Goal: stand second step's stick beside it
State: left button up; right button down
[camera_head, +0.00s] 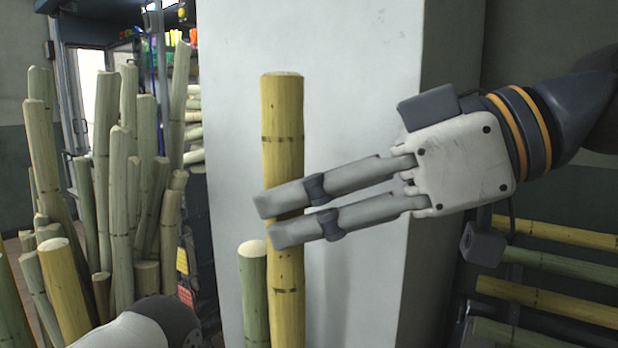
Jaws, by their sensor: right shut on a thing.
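A tall yellow sugarcane stick (283,115) stands upright in front of a white pillar. My right gripper (268,219) comes in from the right and is shut on this yellow stick; its two fingers cross the stick's middle. A shorter green stick (254,290) stands upright just left of the yellow one, close to it. The lower ends of both sticks are below the picture, so what they stand on is hidden. A grey and white part of my left arm (150,325) shows at the bottom left; its gripper is out of view.
Several green and yellow canes (120,190) stand in a bunch on the left, with a shelf unit behind. The white pillar (340,90) rises close behind the sticks. A rack of lying canes (550,265) is at the lower right.

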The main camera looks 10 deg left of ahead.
pick_arm(q)
jog(key=shift+s+f+g+b, duration=0.5)
jog(key=shift+s+f+b, duration=0.45)
jog(key=shift+s+f, duration=0.3)
pick_arm(e)
notch_tip(320, 180, down, 10)
jog(key=shift+f, duration=0.25)
jog(key=c, duration=0.6)
grip_release()
pick_arm(q)
jog(key=shift+w+r+t+p, duration=0.3)
jog(key=shift+w+r+p, duration=0.4)
jog(key=shift+w+r, duration=0.15)
pick_arm(e)
jog(key=shift+v, duration=3.55)
